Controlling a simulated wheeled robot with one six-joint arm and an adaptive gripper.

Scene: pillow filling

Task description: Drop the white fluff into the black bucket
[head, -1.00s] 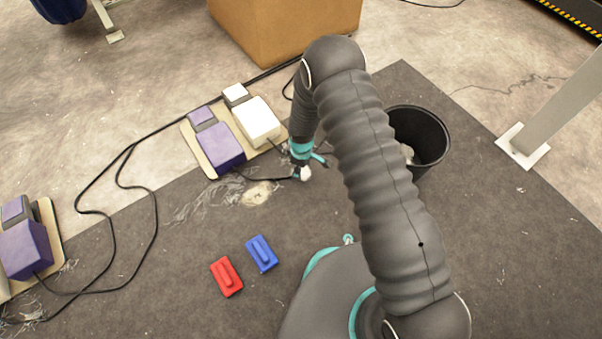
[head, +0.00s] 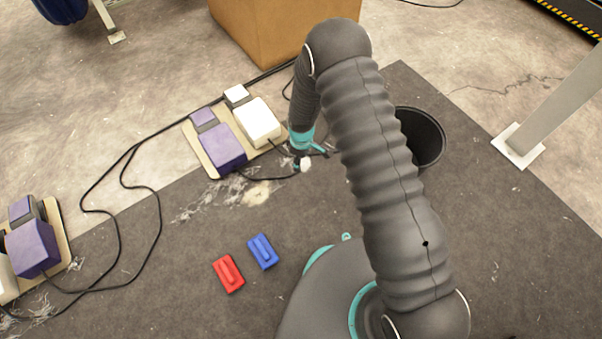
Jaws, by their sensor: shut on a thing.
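My gripper (head: 303,160) is left of the black bucket, above the dark mat, and is shut on a small piece of white fluff (head: 306,165). The fluff shows as a pale lump at the fingertips. The black bucket (head: 428,136) stands upright on the mat, right of my arm. My arm hides its left side, and its visible inside looks dark.
Purple and white boxes on a board (head: 205,155) stand left of my gripper, with black cables around. A red block (head: 228,273) and a blue block (head: 263,251) lie on the mat (head: 160,260). Pale debris (head: 257,194) lies near the gripper. A grey post (head: 555,110) stands right.

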